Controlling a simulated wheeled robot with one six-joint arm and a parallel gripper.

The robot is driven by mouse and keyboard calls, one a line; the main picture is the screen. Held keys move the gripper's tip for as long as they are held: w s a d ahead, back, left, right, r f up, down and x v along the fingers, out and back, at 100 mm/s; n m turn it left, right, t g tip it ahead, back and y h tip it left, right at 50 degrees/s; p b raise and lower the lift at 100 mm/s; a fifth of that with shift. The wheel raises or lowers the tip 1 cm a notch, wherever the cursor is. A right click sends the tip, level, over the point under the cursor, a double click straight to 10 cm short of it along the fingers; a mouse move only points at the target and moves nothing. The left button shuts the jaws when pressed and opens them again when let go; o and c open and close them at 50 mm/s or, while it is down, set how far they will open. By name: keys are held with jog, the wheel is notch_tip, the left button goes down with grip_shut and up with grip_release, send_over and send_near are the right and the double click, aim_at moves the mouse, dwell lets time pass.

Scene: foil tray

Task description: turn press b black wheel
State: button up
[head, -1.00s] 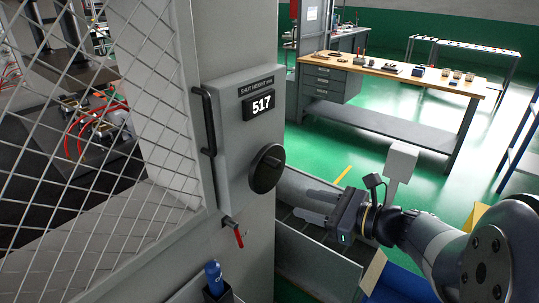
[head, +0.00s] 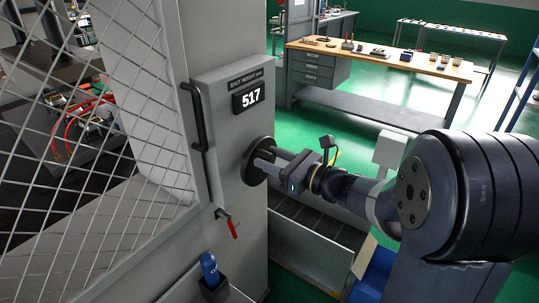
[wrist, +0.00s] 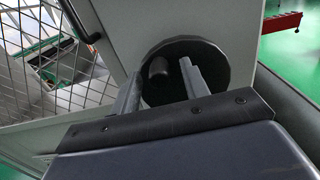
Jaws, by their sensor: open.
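The black wheel (head: 250,160) is a round disc on the side of the grey press housing, below a display reading 517. In the wrist view the wheel (wrist: 210,68) fills the upper middle, with a short round knob (wrist: 158,69) standing out from its face. My gripper (head: 262,158) is at the wheel's face in the head view. In the wrist view my gripper (wrist: 160,75) is open, and its two fingers appear on either side of the knob. I cannot tell whether either finger touches the knob or wheel.
A black door handle (head: 198,115) and a red-tipped lever (head: 230,226) are left of the wheel, beside the mesh guard (head: 90,130). A blue bottle (head: 209,268) sits in a holder below. A workbench (head: 380,62) stands behind on open green floor.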

jog(key=shift+w+a, duration=0.25)
jog(key=shift+a, duration=0.1)
grip_shut()
dwell(0.3)
